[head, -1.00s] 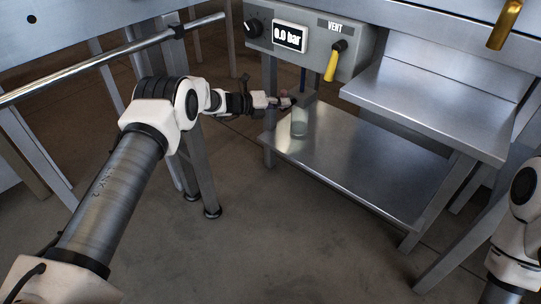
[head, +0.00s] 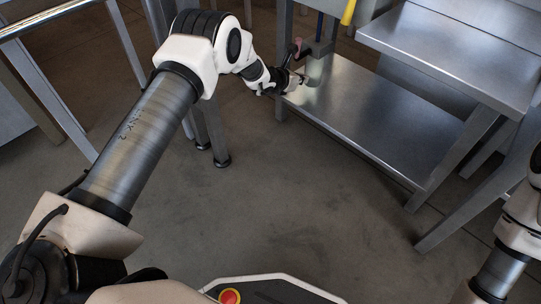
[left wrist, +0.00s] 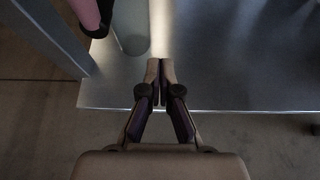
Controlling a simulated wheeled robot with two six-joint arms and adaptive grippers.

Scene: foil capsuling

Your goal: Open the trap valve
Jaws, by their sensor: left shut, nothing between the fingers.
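A pink and black part (head: 297,45), which looks like the trap valve's handle, stands by a grey block (head: 319,48) under the bench. In the left wrist view its pink end (left wrist: 84,12) is at the top left. A clear glass vessel (head: 314,72) is below the block; it also shows in the left wrist view (left wrist: 131,32). My left gripper (head: 302,82) is shut and empty, below the pink part and close to the vessel. In the left wrist view its fingertips (left wrist: 160,66) meet, apart from the pink part. My right gripper is out of frame.
A steel lower shelf (head: 385,125) lies under the vessel, with a higher steel shelf (head: 455,50) to the right. A yellow handle (head: 348,12) hangs at the top. A bench leg (head: 284,30) stands left of the pink part. The floor in front is clear.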

